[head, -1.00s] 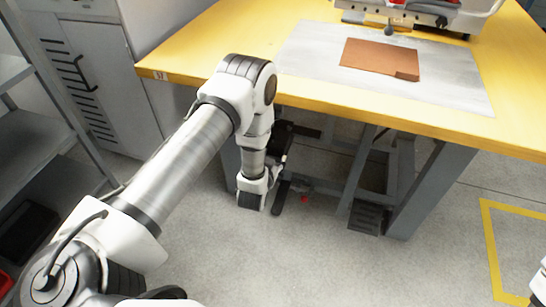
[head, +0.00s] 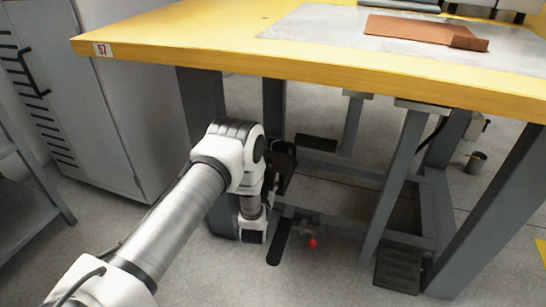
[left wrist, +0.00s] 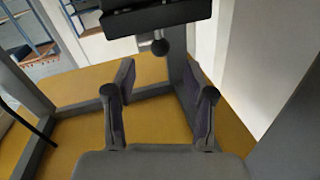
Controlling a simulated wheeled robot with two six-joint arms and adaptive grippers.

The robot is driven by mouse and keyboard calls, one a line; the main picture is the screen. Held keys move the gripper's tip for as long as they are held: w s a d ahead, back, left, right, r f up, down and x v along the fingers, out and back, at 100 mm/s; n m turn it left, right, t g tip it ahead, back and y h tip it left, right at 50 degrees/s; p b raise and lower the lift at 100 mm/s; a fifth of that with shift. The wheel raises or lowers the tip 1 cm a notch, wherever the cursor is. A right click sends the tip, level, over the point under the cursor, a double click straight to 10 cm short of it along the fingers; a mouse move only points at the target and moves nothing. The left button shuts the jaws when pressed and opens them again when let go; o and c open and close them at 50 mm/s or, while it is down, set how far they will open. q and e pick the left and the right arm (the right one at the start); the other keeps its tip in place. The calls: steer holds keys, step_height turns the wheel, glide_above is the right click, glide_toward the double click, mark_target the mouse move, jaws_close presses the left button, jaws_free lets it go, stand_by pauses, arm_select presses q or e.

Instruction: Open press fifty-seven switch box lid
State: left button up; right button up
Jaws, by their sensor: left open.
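Press fifty-seven's table (head: 300,62) has a yellow top and a "57" label at its left front corner. My left gripper (head: 297,192) is under the table's front edge, its dark fingers spread apart and empty. In the left wrist view its two fingers (left wrist: 160,72) are also apart. Beyond them is a dark box (left wrist: 155,15) with a rounded knob (left wrist: 160,46); I cannot tell whether this is the switch box or how its lid stands. In the head view a small red knob (head: 311,243) shows just right of the lower finger. My right gripper is not in view.
Grey table legs (head: 203,125) and crossbars stand close around the gripper. A dark foot pedal (head: 398,265) is at the lower right, and a grey cup (head: 475,162) is farther back. A grey cabinet (head: 120,90) stands left. The floor in front is clear.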

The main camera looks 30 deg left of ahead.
mark_target(269, 164)
arm_select(q)
steer(key=shift+b+x, duration=0.4)
steer(key=shift+x, duration=0.45)
steer(key=b+x, duration=0.4)
steer(key=x, duration=0.2)
steer(key=shift+f, duration=0.15)
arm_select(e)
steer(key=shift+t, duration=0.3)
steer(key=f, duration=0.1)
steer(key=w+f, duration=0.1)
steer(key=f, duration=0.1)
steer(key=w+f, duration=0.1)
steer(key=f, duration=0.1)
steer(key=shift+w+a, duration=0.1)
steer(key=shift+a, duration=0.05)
arm_select(q)
steer(key=shift+w+a+r, duration=0.2)
steer(key=shift+w, duration=0.2)
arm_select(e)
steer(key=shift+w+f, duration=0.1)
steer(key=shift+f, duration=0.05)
arm_select(q)
steer(key=shift+r, duration=0.1)
jaws_close()
